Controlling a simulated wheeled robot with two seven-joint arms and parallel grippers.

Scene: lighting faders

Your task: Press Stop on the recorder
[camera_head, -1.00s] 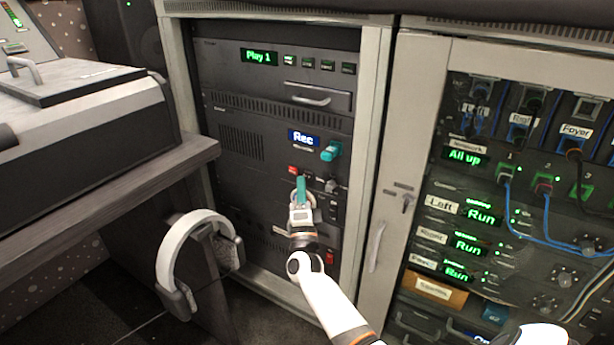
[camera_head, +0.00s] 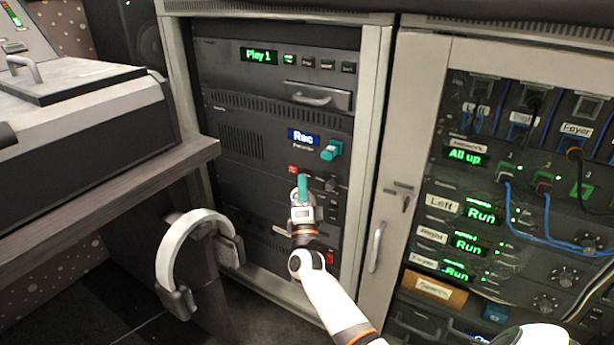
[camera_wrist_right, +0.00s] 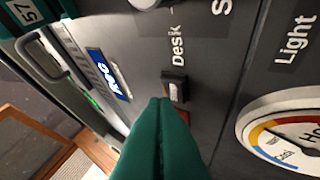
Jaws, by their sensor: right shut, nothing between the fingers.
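The recorder (camera_head: 240,145) is a dark rack unit with a blue display (camera_head: 303,137) reading "Rec". A small red button (camera_head: 293,169) sits below the display. My right gripper (camera_head: 302,177) has teal fingers, shut and empty, just right of the red button in the head view. In the right wrist view the fingertips (camera_wrist_right: 160,101) point at the panel, close to a small black switch (camera_wrist_right: 175,88) by the word "Desk". A red patch (camera_wrist_right: 185,117) shows partly behind the fingers. I cannot tell whether the fingertips touch the panel. No Stop label is readable. My left gripper is out of view.
A teal part (camera_head: 331,150) sticks out right of the display. A round gauge (camera_wrist_right: 295,130) is right of the fingers in the wrist view. Headphones (camera_head: 185,250) hang lower left. A player with a "Play 1" display (camera_head: 259,56) is above; a cabled rack (camera_head: 520,190) stands right.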

